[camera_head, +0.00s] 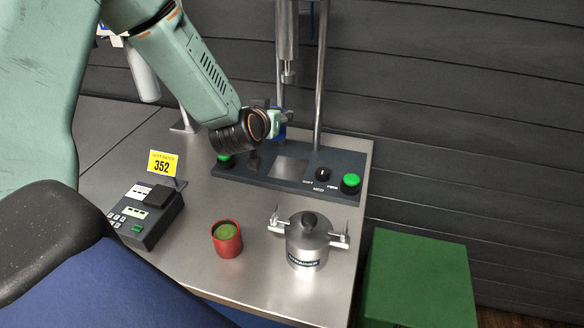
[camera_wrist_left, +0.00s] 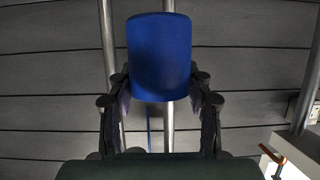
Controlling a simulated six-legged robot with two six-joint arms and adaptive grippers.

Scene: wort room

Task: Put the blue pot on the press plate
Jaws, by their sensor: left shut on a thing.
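The blue pot (camera_wrist_left: 160,55) is between the two fingers of my left gripper (camera_wrist_left: 160,105) in the left wrist view, and the gripper is shut on it. In the head view my left gripper (camera_head: 276,121) is at the press, and only bits of blue show around its fingers. The press plate (camera_head: 289,168) is the pale square in the dark press base. The pot appears just beyond the plate in the picture, under the ram; I cannot tell its height above the base. My right gripper is not in view.
The press ram (camera_head: 288,68) hangs above, between steel posts. The press base (camera_head: 258,180) has green buttons and a black knob. A red cup (camera_head: 227,240), a lidded steel pot (camera_head: 307,248) and a keypad device (camera_head: 145,212) stand nearer. A green box (camera_head: 420,280) stands right of the table.

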